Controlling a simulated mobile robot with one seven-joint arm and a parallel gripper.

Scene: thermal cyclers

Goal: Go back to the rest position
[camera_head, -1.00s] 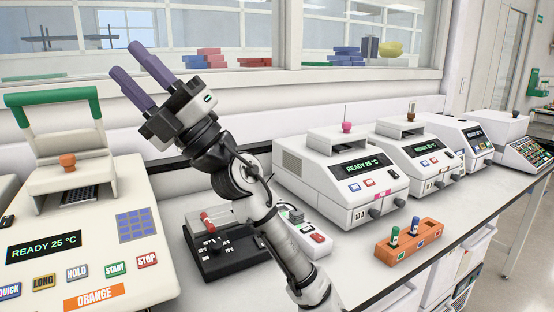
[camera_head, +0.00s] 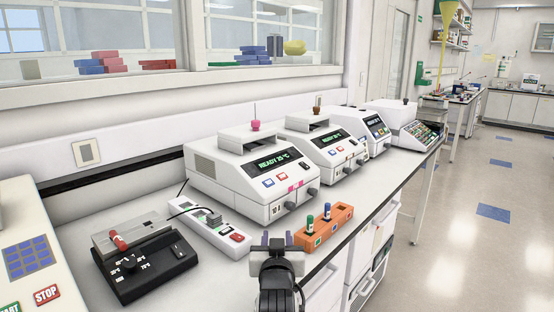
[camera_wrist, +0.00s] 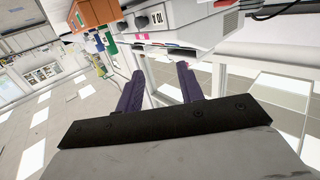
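My gripper (camera_head: 277,238) is at the bottom middle of the head view, in front of the bench's front edge. In the wrist view its two purple fingers (camera_wrist: 160,86) stand apart with nothing between them. The gripper is open and empty. Most of my arm is below or outside the head view.
An orange rack (camera_head: 335,222) with two capped tubes stands just right of my gripper. White thermal cyclers (camera_head: 222,180) line the bench. A black device (camera_head: 150,270) and a white power strip (camera_head: 215,225) are left. Open floor (camera_head: 490,250) lies to the right.

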